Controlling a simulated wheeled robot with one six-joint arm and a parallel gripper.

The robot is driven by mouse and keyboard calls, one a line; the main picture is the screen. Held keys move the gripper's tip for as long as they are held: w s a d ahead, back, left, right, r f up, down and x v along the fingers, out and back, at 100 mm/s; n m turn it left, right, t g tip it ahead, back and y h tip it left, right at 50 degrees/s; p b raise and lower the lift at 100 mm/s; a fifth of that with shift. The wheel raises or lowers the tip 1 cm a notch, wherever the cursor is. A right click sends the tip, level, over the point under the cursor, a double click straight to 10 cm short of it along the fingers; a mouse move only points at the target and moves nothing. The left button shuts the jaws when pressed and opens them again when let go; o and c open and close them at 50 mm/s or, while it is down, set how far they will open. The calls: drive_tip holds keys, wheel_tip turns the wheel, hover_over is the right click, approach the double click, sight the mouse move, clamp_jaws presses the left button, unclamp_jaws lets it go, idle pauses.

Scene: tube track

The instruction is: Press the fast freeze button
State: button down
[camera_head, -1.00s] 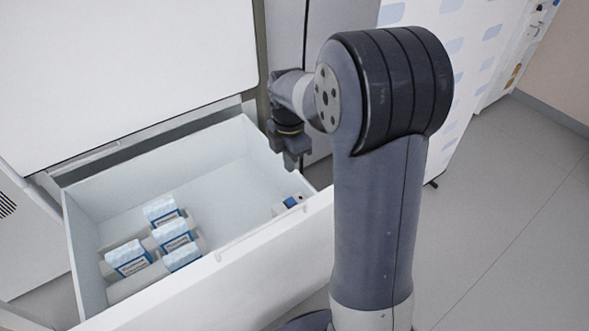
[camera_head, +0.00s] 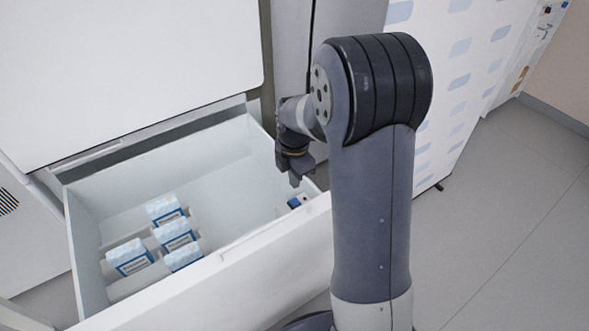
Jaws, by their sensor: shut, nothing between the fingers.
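My gripper (camera_head: 295,178) is shut and empty. It points down above the right end of an open white drawer (camera_head: 170,168). Inside the drawer, a small white box with a blue patch (camera_head: 298,201) sits at the right end, just below my gripper in the picture; it is partly hidden by the drawer's front wall and too small to make out. I cannot tell whether it carries the fast freeze button. No button marked as fast freeze can be made out anywhere else.
Several blue and white packages (camera_head: 173,234) lie on pale racks at the drawer's left. A white upper door (camera_head: 120,70) stands above the drawer. A patterned white panel (camera_head: 460,80) stands behind my arm. The grey floor (camera_head: 510,230) at right is clear.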

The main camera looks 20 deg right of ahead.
sight(295, 202)
wheel_tip(295, 202, down, 7)
drive_tip(key=shift+r+b, duration=0.1)
drive_tip(key=shift+b, duration=0.4)
